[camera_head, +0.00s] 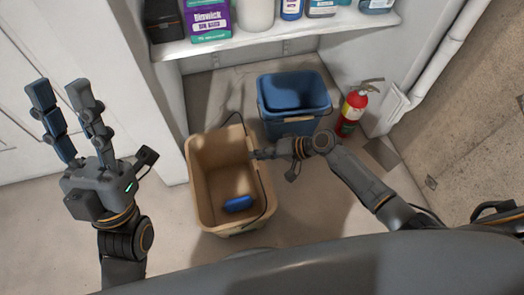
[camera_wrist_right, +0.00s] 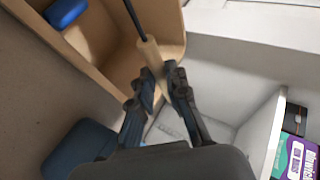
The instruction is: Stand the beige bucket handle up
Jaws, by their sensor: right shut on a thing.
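The beige bucket (camera_head: 205,160) stands on the floor in the middle of the head view, with a blue object (camera_head: 238,204) inside it. Its black wire handle (camera_head: 265,190) runs along the bucket's right side. My right gripper (camera_head: 256,154) comes in from the right at that side and hides the middle of the handle. In the right wrist view, my right gripper (camera_wrist_right: 163,82) is shut on the handle's beige grip (camera_wrist_right: 150,55). The handle's exact angle is hard to tell. My left gripper (camera_head: 62,97) is open and empty, raised left of the bucket.
A blue bucket (camera_head: 292,127) stands just behind and right of the beige one. A red fire extinguisher (camera_head: 352,110) stands by the right wall. A white shelf (camera_head: 275,40) with bottles and boxes hangs over the back. A white cabinet side (camera_head: 110,75) is at left.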

